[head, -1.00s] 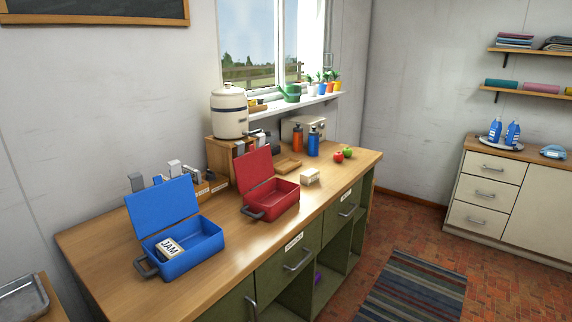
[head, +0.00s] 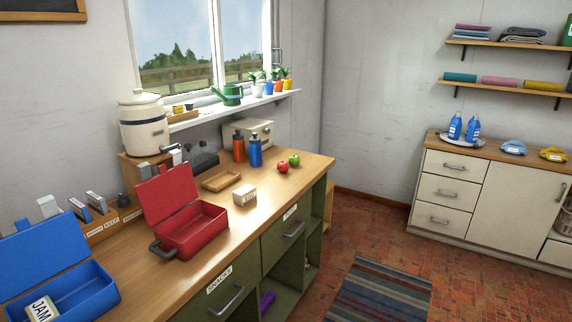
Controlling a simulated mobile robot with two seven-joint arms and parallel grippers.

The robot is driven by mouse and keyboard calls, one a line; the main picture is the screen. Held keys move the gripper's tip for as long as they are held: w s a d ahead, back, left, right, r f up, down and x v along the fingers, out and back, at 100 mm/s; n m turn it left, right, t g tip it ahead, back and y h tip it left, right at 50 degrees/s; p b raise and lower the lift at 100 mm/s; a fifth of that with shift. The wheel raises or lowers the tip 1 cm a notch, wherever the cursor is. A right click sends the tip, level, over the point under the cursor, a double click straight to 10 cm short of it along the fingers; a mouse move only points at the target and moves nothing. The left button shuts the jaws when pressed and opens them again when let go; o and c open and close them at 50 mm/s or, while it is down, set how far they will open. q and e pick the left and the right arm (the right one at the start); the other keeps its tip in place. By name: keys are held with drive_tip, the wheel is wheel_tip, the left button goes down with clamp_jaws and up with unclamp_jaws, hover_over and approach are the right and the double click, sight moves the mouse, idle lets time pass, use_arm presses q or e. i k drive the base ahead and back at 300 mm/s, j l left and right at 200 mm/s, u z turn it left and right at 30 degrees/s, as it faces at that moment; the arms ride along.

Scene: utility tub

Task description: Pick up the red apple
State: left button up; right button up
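The red apple (head: 281,167) sits on the wooden counter (head: 228,225) near its far right end. A green apple (head: 294,160) sits right beside it, slightly behind and to the right. Neither of my grippers shows in the head view, so I cannot see whether they are open or shut.
An open red box (head: 192,232) and an open blue box (head: 70,298) holding a JAM packet stand on the counter. A small carton (head: 244,195), a wooden tray (head: 221,179) and two bottles (head: 255,150) stand left of the apples. A striped rug (head: 378,295) lies on the brick floor.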

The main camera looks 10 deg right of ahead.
sight(282, 166)
drive_tip(key=i+l, duration=0.2)
drive_tip(key=i+l+u, duration=0.1)
drive_tip(key=l, duration=0.35)
drive_tip(key=i+l, duration=0.25)
drive_tip(key=i+l+u, duration=0.1)
drive_tip(key=l, duration=0.3)
drive_tip(key=i+l, duration=0.3)
drive_tip(key=i+l+u, duration=0.1)
drive_tip(key=l, duration=0.25)
drive_tip(key=i+l, duration=0.2)
drive_tip(key=l, duration=0.15)
drive_tip(key=i+l, duration=0.15)
drive_tip(key=l, duration=0.25)
drive_tip(key=i+l+u, duration=0.1)
drive_tip(key=l, duration=0.35)
drive_tip(key=i+l, duration=0.15)
drive_tip(key=l, duration=0.3)
drive_tip(key=u, duration=0.05)
